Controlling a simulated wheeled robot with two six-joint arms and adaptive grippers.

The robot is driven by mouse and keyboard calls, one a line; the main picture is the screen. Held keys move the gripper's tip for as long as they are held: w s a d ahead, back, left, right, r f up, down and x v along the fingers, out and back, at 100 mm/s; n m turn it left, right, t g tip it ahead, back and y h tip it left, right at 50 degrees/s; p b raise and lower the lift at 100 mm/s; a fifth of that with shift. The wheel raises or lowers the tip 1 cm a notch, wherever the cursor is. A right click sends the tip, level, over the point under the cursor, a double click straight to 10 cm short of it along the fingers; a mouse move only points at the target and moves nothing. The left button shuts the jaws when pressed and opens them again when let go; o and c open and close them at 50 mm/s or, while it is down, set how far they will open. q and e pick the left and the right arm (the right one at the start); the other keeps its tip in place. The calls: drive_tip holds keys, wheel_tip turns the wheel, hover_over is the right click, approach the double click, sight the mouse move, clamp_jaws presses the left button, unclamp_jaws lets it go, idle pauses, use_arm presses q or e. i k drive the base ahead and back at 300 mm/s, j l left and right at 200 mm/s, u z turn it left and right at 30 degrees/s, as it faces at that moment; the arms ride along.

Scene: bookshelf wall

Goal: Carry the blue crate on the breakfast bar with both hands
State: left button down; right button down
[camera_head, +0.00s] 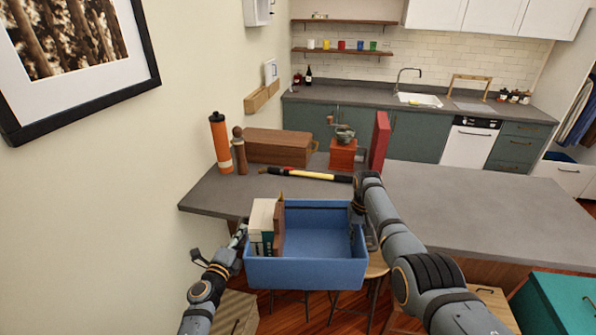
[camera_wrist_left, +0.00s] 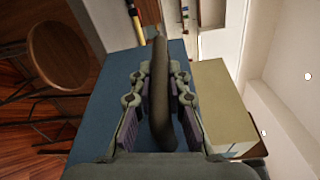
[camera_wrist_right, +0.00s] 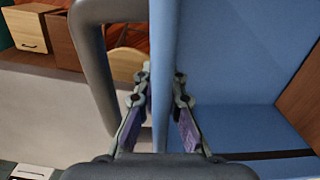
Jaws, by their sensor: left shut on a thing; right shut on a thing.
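The blue crate (camera_head: 308,273) is held between my two arms at the near edge of the grey breakfast bar (camera_head: 470,215), with stools and floor visible below it. It looks roughly level. Books (camera_head: 262,222) and a brown board-like item (camera_head: 279,228) stand at its left end; the rest of its visible floor is bare. My left gripper (camera_head: 240,236) is at the crate's left end; in the left wrist view it is shut on a dark handle (camera_wrist_left: 158,95). My right gripper (camera_head: 358,212) is at the right end; in the right wrist view its fingers (camera_wrist_right: 160,85) straddle the blue wall, beside a grey handle.
On the bar stand an orange bottle (camera_head: 220,143), a pepper mill (camera_head: 239,152), a wooden box (camera_head: 278,147), a grinder (camera_head: 343,150) and a red upright item (camera_head: 379,140). A black-and-yellow tool (camera_head: 310,174) lies in front. The bar's right part is clear. Stools (camera_head: 377,266) stand below.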

sight(300, 197)
drive_tip(key=i, duration=1.2)
